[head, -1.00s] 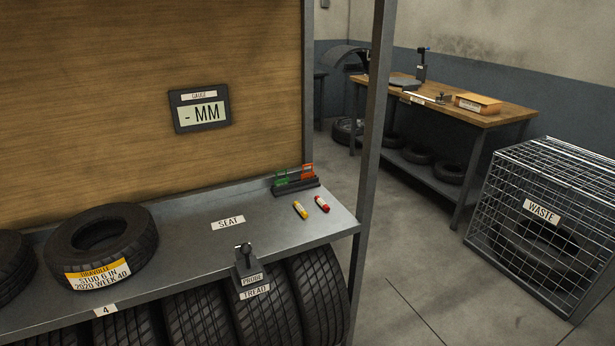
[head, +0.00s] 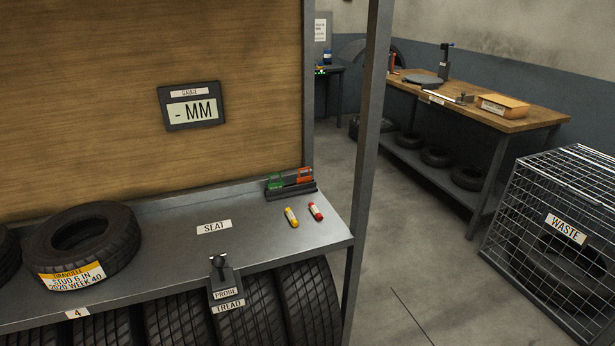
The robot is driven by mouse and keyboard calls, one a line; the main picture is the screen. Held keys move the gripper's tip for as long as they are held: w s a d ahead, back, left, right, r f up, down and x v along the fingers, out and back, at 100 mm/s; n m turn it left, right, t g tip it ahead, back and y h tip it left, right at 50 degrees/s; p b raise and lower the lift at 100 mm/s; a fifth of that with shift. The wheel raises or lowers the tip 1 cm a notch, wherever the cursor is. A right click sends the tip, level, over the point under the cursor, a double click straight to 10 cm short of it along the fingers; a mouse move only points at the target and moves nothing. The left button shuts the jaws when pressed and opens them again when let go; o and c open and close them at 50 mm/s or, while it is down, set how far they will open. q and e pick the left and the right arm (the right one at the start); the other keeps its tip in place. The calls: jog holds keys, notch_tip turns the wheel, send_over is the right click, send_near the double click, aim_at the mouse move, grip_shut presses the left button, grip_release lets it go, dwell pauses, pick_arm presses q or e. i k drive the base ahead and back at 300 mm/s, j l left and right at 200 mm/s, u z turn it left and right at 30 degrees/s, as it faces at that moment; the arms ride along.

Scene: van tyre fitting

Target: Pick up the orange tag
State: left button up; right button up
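The orange tag (head: 304,174) stands in a dark holder (head: 291,191) at the back right of the grey shelf, beside a green tag (head: 276,182). The orange tag is on the right of the pair. Neither of my grippers is in the head view, and nothing touches the tags.
A yellow marker (head: 291,217) and a red marker (head: 315,211) lie in front of the holder. A tyre (head: 82,243) lies on the shelf at left, and a probe (head: 221,271) sits at the front edge. A post (head: 369,150) stands right of the tags. A waste cage (head: 560,230) is at right.

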aim_at(300, 181)
jog(key=i+l+u, duration=0.1)
jog(key=l, duration=0.3)
jog(key=i+l+u, duration=0.1)
jog(key=i+l, duration=0.15)
jog(key=l, duration=0.15)
jog(key=i+l+u, duration=0.1)
jog(key=l, duration=0.35)
jog(key=i+l+u, duration=0.1)
jog(key=l, duration=0.35)
jog(key=i+l+u, duration=0.1)
jog(key=l, duration=0.35)
jog(key=i+l+u, duration=0.1)
jog(key=l, duration=0.35)
jog(key=i, duration=0.05)
